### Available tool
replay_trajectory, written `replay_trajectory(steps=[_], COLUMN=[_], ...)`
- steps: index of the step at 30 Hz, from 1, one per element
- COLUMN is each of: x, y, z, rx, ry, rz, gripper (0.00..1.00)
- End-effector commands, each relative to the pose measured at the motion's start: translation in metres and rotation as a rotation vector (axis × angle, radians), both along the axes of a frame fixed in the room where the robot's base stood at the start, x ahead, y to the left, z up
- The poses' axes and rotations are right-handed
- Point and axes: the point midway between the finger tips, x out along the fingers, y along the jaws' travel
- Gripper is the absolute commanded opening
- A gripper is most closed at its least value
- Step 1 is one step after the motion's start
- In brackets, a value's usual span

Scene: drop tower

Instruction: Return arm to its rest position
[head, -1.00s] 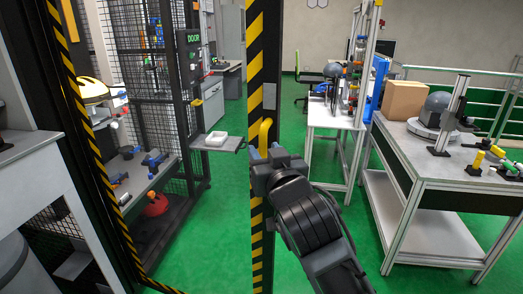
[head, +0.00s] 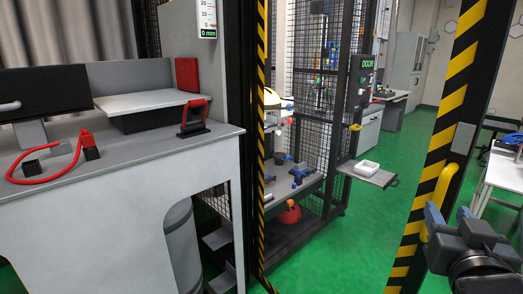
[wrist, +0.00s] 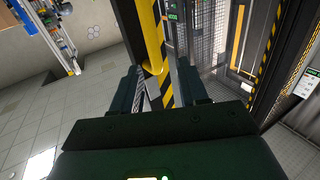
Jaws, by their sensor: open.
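My gripper (head: 449,217) is at the lower right of the head view, beside a yellow handle (head: 440,195) on a black-and-yellow striped door edge (head: 442,150). In the wrist view my gripper (wrist: 160,85) has its two dark fingers apart. The yellow handle (wrist: 151,40) shows between and beyond them, with the striped edge behind it. I cannot tell whether a finger touches the handle. The dark gripper body hides the lower part of the wrist view.
A grey bench (head: 130,165) with a red cable stands at the left. A mesh cage (head: 325,75) stands behind the striped frame, with a small shelf (head: 368,176) holding a white tray. Green floor (head: 350,235) is clear between the cage and the striped door edge.

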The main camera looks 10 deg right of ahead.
Motion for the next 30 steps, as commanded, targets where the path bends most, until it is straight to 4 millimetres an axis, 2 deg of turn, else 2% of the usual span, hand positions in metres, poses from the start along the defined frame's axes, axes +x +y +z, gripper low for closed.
replay_trajectory(steps=[5,8,12,18,24,30], x=[-0.018,-0.039,-0.076,-0.137,-0.204,-0.269], y=[0.021,0.042,0.070,0.105,0.131,0.146], z=[-0.035,-0.063,-0.098,-0.133,-0.152,-0.153], rx=[-0.012,-0.022,-0.025,-0.012,0.016,0.048], ry=[0.050,0.090,0.135,0.184,0.220,0.248], rz=[0.074,0.145,0.244,0.364,0.454,0.509], gripper=[0.43,0.43,0.43,0.43,0.43,0.43])
